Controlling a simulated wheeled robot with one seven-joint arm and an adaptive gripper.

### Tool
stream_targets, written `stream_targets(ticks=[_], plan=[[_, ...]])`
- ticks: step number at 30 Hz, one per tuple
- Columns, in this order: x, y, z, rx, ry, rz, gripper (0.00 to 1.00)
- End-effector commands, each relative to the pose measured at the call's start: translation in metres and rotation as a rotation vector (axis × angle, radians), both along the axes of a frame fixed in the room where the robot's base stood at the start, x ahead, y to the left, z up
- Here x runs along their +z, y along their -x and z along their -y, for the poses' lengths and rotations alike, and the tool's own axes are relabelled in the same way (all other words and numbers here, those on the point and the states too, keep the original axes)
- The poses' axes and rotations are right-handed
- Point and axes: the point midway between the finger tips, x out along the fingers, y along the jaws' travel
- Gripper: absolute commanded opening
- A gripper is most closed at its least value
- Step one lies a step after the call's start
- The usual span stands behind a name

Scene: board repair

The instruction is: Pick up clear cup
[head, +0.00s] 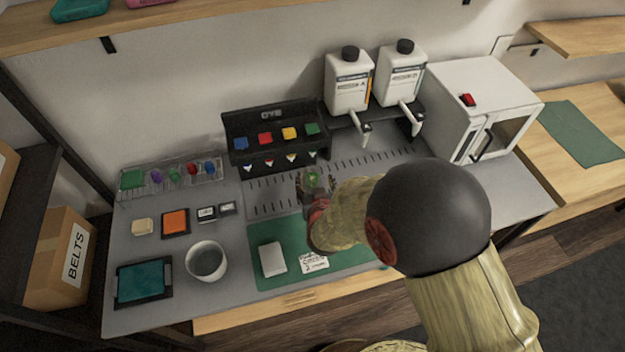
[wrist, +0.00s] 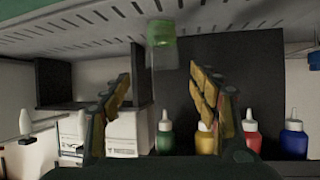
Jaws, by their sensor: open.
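The clear cup (head: 313,178) with a green part stands on the perforated metal plate, just beyond my gripper and partly hidden by it in the head view. My gripper (head: 311,192) points at it from the front side of the table. The wrist view is upside down, with the plate at the top. There the cup (wrist: 162,36) shows its green part and a faint clear part, in line with the gap between my fingers. My gripper (wrist: 160,80) is open with nothing between the fingers.
Behind the cup stands a black rack (head: 270,138) with coloured dropper bottles. Two white dispensers (head: 348,83) and a white box machine (head: 480,105) stand to the right. A green mat (head: 262,232) and a white mug (head: 206,260) lie nearer the front.

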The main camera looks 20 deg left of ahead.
Motion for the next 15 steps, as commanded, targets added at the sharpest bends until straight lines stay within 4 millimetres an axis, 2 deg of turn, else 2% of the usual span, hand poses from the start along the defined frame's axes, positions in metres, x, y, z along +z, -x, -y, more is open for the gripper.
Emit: stream_targets(ticks=[4, 11, 15], plan=[[-0.010, -0.005, -0.005, 0.001, 0.003, 0.013, 0.61], [-0.023, -0.023, -0.011, 0.000, 0.003, 0.012, 0.61], [-0.037, -0.036, -0.017, 0.000, 0.003, 0.012, 0.61]])
